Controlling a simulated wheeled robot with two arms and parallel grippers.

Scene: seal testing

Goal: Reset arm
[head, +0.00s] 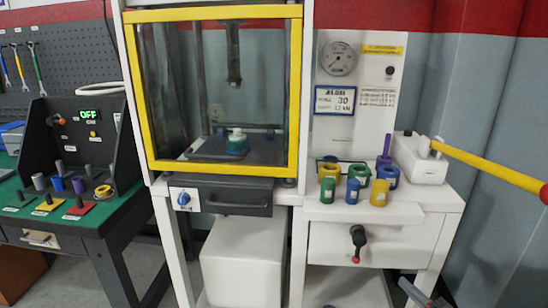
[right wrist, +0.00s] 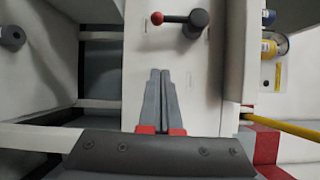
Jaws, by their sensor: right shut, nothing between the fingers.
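My right gripper (head: 408,284) shows at the bottom right of the head view, low in front of the white cabinet. In the right wrist view its two grey fingers (right wrist: 160,74) lie together, shut with nothing between them. They point at a white panel bearing a dark crank handle with a red knob (right wrist: 190,22), and a gap shows between fingertips and handle. The same crank handle (head: 358,238) is on the cabinet front in the head view, up and left of the gripper. My left gripper is not in view.
A test chamber with a yellow-framed door (head: 151,100) stands in the middle. Colored cylinders and rings (head: 352,191) stand on the cabinet top. A white pump box (head: 418,160) has a long yellow lever (head: 490,167) reaching right. A green-topped bench (head: 20,222) is at left.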

